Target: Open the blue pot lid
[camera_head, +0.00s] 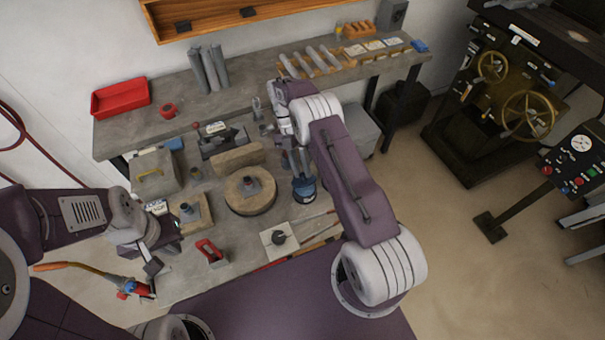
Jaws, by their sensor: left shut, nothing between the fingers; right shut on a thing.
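The blue pot (304,191) stands on the grey workbench, right of the round stone disc. My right gripper (300,167) reaches down from above and is shut at the top of the pot. The part between its fingers is small and mostly hidden, probably the lid's knob. I cannot tell whether the lid is seated or raised. My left gripper (165,240) is shut and empty over the bench's front left, well away from the pot.
A wooden block (238,157) lies behind. A red bin (120,97) and grey cylinders (208,68) are further back.

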